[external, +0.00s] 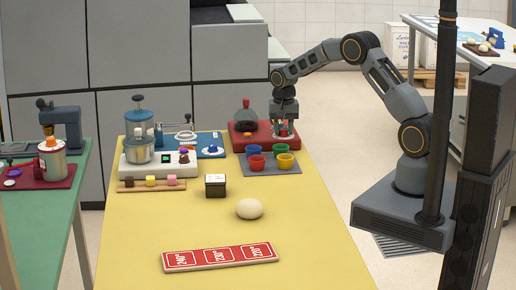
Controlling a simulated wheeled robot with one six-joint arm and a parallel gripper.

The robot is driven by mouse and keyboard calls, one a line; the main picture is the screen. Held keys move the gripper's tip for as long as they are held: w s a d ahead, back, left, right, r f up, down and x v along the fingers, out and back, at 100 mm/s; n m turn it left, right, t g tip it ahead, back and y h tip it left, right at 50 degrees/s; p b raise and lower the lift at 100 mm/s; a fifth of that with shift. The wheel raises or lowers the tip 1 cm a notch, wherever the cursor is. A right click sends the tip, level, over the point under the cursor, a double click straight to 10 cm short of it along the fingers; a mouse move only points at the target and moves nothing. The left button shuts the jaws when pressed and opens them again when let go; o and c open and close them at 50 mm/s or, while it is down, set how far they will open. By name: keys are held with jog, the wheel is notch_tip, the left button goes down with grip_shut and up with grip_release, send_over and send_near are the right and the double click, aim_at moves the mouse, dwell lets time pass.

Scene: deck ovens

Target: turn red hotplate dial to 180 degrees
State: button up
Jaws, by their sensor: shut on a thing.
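The red hotplate (239,146) stands at the far right end of the yellow table, with a dark round flask-like vessel (246,114) on it. A small orange part (247,134) shows on its front left. My gripper (283,129) points down over the hotplate's right part, with its fingers low at the top surface. It is shut on what appears to be the red hotplate dial. The dial is mostly hidden by the fingers, and its angle cannot be read.
Red, blue, green and yellow cups (285,161) stand on a grey mat (262,172) just in front of the hotplate. A blue device (209,148) is at its left.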

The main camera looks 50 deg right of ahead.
aim_at(289, 138)
jog(key=o, duration=0.9)
notch_tip(289, 138, up, 14)
dwell(0.3)
dwell(0.4)
jog(key=s+a+n+t, duration=0.2)
jog(key=s+n, duration=0.3)
jog(key=s, duration=0.9)
jog(key=s+a+n+t, duration=0.1)
jog(key=s+a+n, duration=0.3)
jog(key=s, duration=1.1)
jog(key=shift+a+r+n+t, duration=0.2)
jog(key=shift+r+n+t, duration=0.2)
jog(key=shift+n, duration=0.2)
